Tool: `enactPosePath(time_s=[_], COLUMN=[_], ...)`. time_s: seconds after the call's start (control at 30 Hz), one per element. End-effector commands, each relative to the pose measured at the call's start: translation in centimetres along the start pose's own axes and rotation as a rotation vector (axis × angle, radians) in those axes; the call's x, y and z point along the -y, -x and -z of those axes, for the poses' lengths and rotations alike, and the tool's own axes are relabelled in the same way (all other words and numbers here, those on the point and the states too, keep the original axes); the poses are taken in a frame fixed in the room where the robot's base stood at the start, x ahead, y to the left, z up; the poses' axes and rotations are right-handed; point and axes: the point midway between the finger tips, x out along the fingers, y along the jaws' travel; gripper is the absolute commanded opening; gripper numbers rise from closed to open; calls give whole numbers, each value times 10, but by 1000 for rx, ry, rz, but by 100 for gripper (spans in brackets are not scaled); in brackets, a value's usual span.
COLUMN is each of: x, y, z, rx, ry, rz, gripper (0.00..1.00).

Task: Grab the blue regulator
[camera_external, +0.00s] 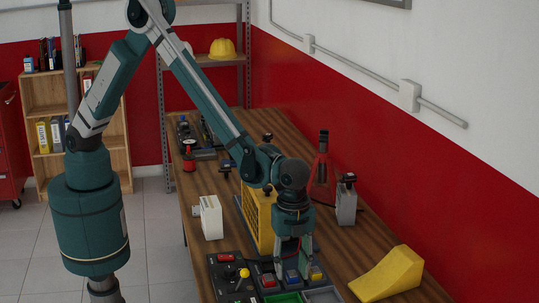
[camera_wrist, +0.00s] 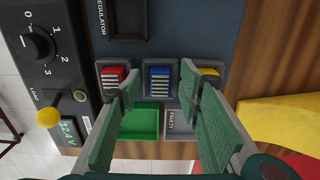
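The blue regulator (camera_wrist: 160,82) is a small blue block with pale ribs, seated in a dark holder between a red block (camera_wrist: 113,76) and a yellow block (camera_wrist: 211,72). In the external view the blue regulator (camera_external: 292,276) shows below my gripper (camera_external: 293,258), which points down. In the wrist view my gripper (camera_wrist: 158,86) is open and empty. Its green fingers are on either side of the blue regulator, the right one partly covering the yellow block. I cannot tell whether the fingertips are level with the block or above it.
A green tray (camera_wrist: 140,123) and a grey tray marked FAULTY (camera_wrist: 178,122) lie beside the holders. A panel with a dial (camera_wrist: 38,43) and yellow-knobbed lever (camera_wrist: 48,117) is at left. A yellow wedge (camera_external: 388,275) and a yellow crate (camera_external: 262,218) stand nearby on the wooden table (camera_external: 350,250).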

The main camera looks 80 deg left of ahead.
Motion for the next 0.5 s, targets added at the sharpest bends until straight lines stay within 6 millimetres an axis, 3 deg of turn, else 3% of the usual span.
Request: enactPosePath(time_s=[0.2, 0.43, 0.5], x=[0, 0, 0], y=[0, 0, 0], z=[0, 0, 0], rx=[0, 0, 0], ry=[0, 0, 0], rz=[0, 0, 0], gripper=[35, 6, 5])
